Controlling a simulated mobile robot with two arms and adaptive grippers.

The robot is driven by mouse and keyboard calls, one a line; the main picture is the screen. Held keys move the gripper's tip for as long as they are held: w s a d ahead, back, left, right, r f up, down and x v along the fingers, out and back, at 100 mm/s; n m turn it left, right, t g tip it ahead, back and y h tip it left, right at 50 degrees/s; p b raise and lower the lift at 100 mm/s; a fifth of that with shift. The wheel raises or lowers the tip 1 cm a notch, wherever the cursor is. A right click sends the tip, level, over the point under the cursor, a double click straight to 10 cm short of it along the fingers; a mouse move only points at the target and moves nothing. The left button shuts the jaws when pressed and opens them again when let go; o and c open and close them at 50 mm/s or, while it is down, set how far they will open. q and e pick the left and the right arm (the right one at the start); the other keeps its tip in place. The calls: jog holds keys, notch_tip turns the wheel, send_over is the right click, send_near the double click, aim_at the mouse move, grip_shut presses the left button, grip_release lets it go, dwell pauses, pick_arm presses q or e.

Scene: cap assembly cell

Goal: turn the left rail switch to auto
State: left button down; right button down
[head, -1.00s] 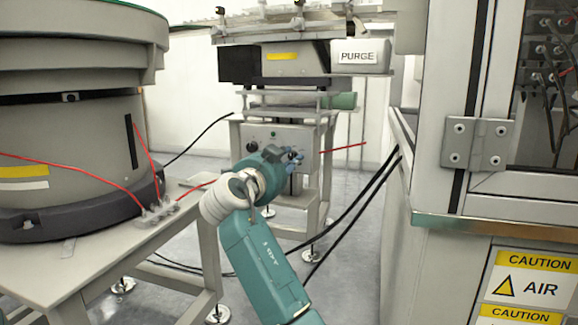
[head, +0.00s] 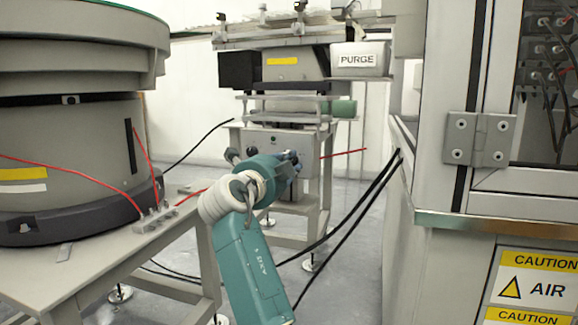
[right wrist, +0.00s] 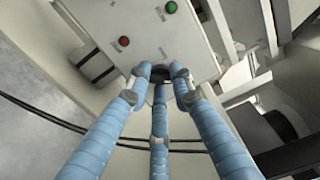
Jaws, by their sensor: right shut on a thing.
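The control box (head: 312,150) under the rail stand has a pale front panel. In the right wrist view the panel (right wrist: 150,32) carries a green button, a red button and a dark rotary switch (right wrist: 160,74). My right gripper (head: 290,160) is at the panel's front in the head view. In the right wrist view its blue fingers (right wrist: 160,80) close around the dark switch, whose sides they largely hide. The switch's pointer and position lettering cannot be read. My left gripper is in neither view.
A large bowl feeder (head: 75,140) stands on a table (head: 100,255) at left. A cabinet (head: 440,260) with caution labels stands at right. A grey box marked PURGE (head: 360,60) hangs above the panel. Black cables (head: 352,210) run across the floor between them.

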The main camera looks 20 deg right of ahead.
jog(key=shift+f, duration=0.25)
jog(key=c, duration=1.5)
grip_release()
notch_tip(320, 180, up, 10)
jog(key=shift+r, duration=0.1)
jog(key=shift+a, duration=0.1)
